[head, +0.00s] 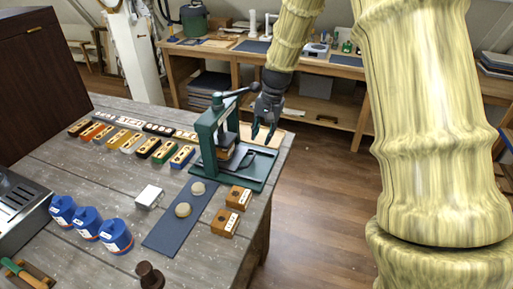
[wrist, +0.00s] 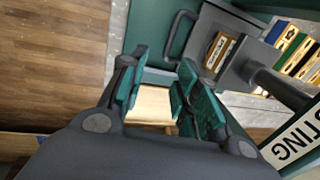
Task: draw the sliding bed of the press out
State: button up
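The press (head: 208,145) is a green frame with a dark lever on top, standing at the table's right edge. Its sliding bed (head: 228,165) sits low in the frame, with a wooden-looking block on it. In the wrist view the grey bed (wrist: 210,25) has a dark loop handle (wrist: 176,38), which also shows in the head view (head: 249,159). My gripper (head: 263,139) points down, above the handle side of the press. In the wrist view my gripper (wrist: 163,72) is open and empty. The handle lies beyond the fingertips, not between them.
A pale board (wrist: 152,104) shows between the fingers. Blue bottles (head: 88,222), a blue mat (head: 168,232) with two round pads, wooden blocks (head: 232,211) and rows of coloured blocks (head: 132,143) occupy the table. The floor right of the table is clear.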

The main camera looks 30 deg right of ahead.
aim_at(254, 155)
jog(key=f, duration=0.2)
jog(key=w+a+f+p, duration=0.1)
jog(key=f, duration=0.2)
jog(key=shift+w+a+f, duration=0.25)
jog(key=shift+w+f, duration=0.15)
jog(key=shift+s+f+p, duration=0.15)
jog(key=shift+f+p, duration=0.15)
jog(key=shift+p, duration=0.1)
jog(key=shift+w+a+f, duration=0.25)
jog(key=shift+a+f, duration=0.15)
jog(key=shift+f, duration=0.3)
jog(key=shift+w+d+f, duration=0.1)
jog(key=shift+f, duration=0.3)
jog(key=shift+c, duration=0.6)
grip_shut()
jog(key=shift+s, duration=0.2)
